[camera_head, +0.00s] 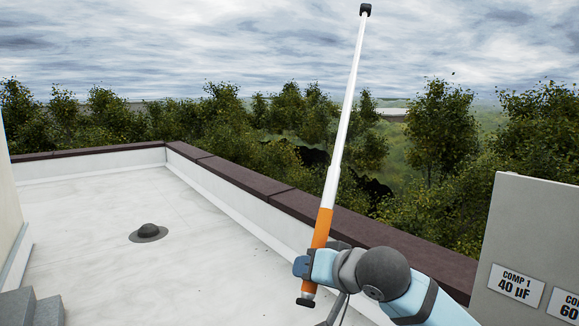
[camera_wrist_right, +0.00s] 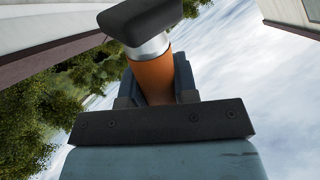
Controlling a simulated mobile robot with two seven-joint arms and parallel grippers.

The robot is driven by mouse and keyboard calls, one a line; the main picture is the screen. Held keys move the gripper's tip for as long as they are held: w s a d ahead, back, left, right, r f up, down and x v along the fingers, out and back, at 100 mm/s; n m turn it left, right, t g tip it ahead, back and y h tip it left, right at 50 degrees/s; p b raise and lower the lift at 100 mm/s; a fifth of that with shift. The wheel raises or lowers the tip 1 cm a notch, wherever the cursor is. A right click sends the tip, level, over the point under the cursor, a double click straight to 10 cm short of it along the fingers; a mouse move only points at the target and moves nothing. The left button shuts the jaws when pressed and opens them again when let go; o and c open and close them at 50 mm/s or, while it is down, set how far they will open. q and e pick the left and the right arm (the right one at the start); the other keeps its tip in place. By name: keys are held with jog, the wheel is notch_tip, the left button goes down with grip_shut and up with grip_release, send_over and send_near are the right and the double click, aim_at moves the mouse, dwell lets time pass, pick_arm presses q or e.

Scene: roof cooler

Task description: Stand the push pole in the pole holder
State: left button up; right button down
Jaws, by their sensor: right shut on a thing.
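The push pole (camera_head: 345,125) is white with an orange grip and black end caps. In the head view it stands nearly upright, its top tilted to the right. My right gripper (camera_head: 309,266) is shut on the orange grip near the pole's lower end. The lower black cap shows just below the gripper. In the right wrist view the orange grip (camera_wrist_right: 154,76) sits between the fingers, with the black cap close to the camera. My left gripper is not in view. I cannot see the pole holder in either view.
A brown-capped parapet (camera_head: 250,182) runs behind the pole. A grey cabinet (camera_head: 528,235) labelled COMP 1 stands at the right. A low dark dome (camera_head: 149,232) sits on the white roof at left. Grey steps (camera_head: 28,307) are at lower left.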

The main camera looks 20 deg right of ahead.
jog(key=s+a+r+m+g+y+b, duration=0.1)
jog(key=a+r+m+g+y+b, duration=0.1)
jog(key=r+m+y, duration=0.65)
jog(key=a+r+m+g+y+b, duration=0.2)
jog(key=r+m+y, duration=0.1)
jog(key=r+m, duration=1)
pick_arm(q)
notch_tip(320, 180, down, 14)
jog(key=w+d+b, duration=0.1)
jog(key=b, duration=1.4)
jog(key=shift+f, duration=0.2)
pick_arm(e)
notch_tip(320, 180, down, 21)
jog(key=n, duration=0.1)
jog(key=shift+s+g, duration=0.15)
jog(key=shift+g, duration=0.25)
